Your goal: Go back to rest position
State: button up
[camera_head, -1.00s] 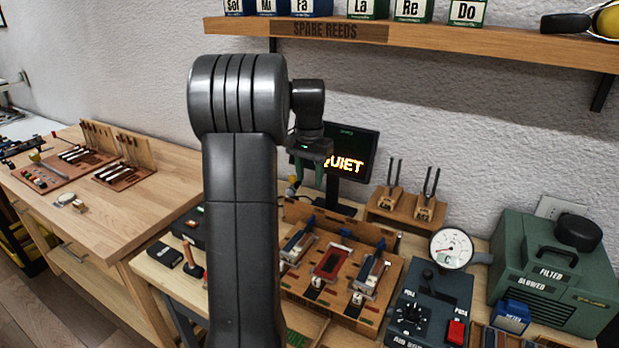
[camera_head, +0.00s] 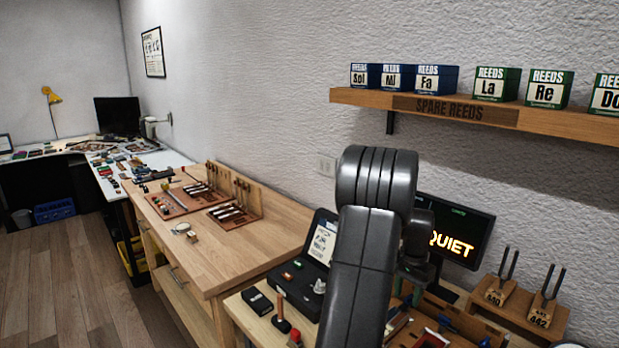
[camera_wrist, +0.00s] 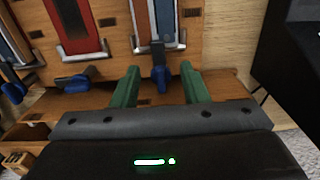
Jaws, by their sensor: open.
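My gripper shows in the wrist view (camera_wrist: 160,82) with its two green fingers apart. A blue clip (camera_wrist: 160,78) of the wooden reed rack (camera_wrist: 215,50) shows in the gap between them; I cannot tell whether they touch it. Nothing is seen held. The rack (camera_head: 470,326) is partly hidden there too, low in the picture. In the wrist view a red-framed reed plate (camera_wrist: 75,25) and a blue one (camera_wrist: 172,18) sit on the rack.
The spare reeds shelf (camera_head: 365,97) juts from the wall above my arm. A lit QUIET screen (camera_head: 465,225) and tuning forks (camera_head: 500,280) stand behind and right. An open black case (camera_head: 318,255) is left of the arm. Another wooden bench (camera_head: 235,245) and open floor lie left.

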jog(key=shift+f, duration=0.4)
notch_tip(320, 180, up, 14)
jog(key=b, duration=0.1)
notch_tip(320, 180, down, 14)
jog(key=shift+p, duration=0.55)
jog(key=n, duration=0.5)
jog(key=shift+s+d, duration=0.25)
jog(key=n+p, duration=0.1)
jog(key=n, duration=0.3)
jog(key=shift+d, duration=0.2)
jog(key=n, duration=0.1)
jog(key=n+p, duration=0.1)
jog(key=n, duration=0.3)
jog(key=shift+d+r, duration=0.1)
jog(key=shift+d, duration=0.25)
jog(key=shift+w+d+n+p, duration=0.15)
jog(key=shift+n+p, duration=0.55)
jog(key=shift+n, duration=1.3)
